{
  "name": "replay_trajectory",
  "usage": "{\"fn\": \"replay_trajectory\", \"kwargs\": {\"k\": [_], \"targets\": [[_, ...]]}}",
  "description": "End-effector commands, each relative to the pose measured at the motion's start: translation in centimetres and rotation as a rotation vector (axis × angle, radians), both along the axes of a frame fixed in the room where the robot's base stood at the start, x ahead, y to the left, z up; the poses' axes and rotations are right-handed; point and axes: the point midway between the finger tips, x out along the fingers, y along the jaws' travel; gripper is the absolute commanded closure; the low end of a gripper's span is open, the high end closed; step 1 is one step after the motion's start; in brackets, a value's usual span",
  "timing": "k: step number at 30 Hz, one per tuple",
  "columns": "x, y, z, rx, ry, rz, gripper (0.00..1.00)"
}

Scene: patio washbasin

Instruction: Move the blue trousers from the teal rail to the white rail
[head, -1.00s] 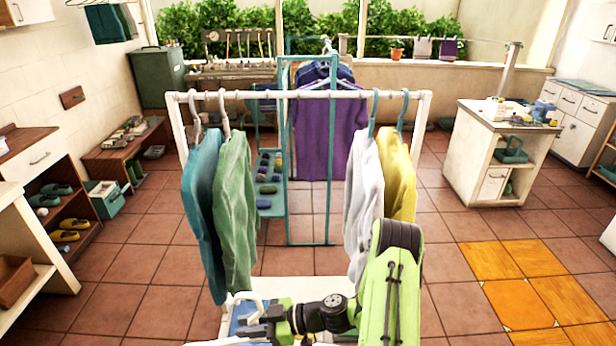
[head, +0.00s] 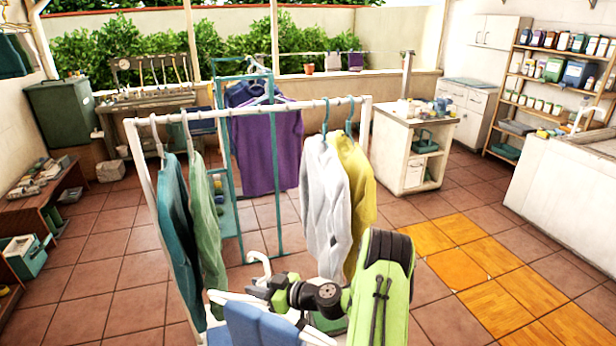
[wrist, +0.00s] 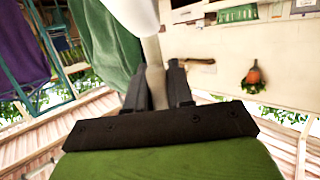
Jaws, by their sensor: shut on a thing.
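My gripper (head: 262,287) is shut on the white hanger (head: 260,262) of the blue trousers (head: 258,325). The trousers hang below it at the bottom of the head view, their lower part cut off by the frame. In the wrist view the jaws (wrist: 160,84) close around a pale hanger part. The white rail (head: 265,108) stands beyond the gripper, its bar above the hanger's hook. Teal and green garments hang at its left end, grey and yellow ones at its right. The teal rail (head: 277,215) stands farther back.
The white rail's bar has a wide free stretch between the green garment (head: 207,225) and the grey garment (head: 325,200). A purple garment (head: 268,150) hangs on the teal rail. A white cabinet (head: 400,150) stands behind on the right.

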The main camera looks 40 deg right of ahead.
Motion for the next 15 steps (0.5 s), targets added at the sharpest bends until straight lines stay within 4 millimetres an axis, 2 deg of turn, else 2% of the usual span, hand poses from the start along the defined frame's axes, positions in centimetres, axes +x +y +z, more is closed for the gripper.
{"fn": "replay_trajectory", "kwargs": {"k": [1, 6, 12, 15], "targets": [[0.6, -1.7, 1.6, -0.007, -0.01, -0.063, 1.0], [1.9, -7.3, 6.7, -0.012, -0.016, -0.289, 1.0], [2.5, -12.5, 13.6, -0.014, -0.024, -0.514, 1.0], [2.5, -14.5, 16.7, -0.014, -0.023, -0.601, 1.0]]}}
